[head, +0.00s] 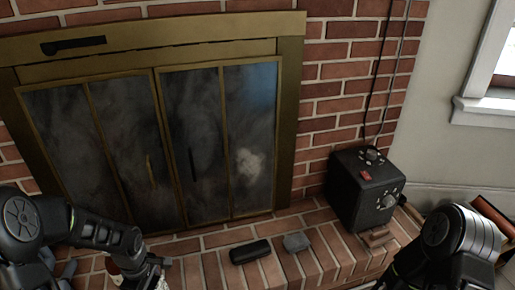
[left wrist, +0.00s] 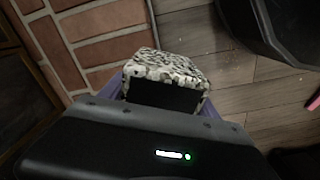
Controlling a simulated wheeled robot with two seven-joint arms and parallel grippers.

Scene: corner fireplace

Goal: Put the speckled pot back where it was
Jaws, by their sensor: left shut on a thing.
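The speckled pot (left wrist: 165,68), black and white with a dark face towards the camera, is in the left wrist view. My left gripper (left wrist: 158,92) is shut on it, with purple fingers on either side. The pot appears to be over the edge of the brick hearth, with wood floor to the right.
The brick hearth (head: 215,240) runs below the brass-framed fireplace doors (head: 195,140). A black case (head: 250,251) and a small grey block (head: 297,242) lie on it.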

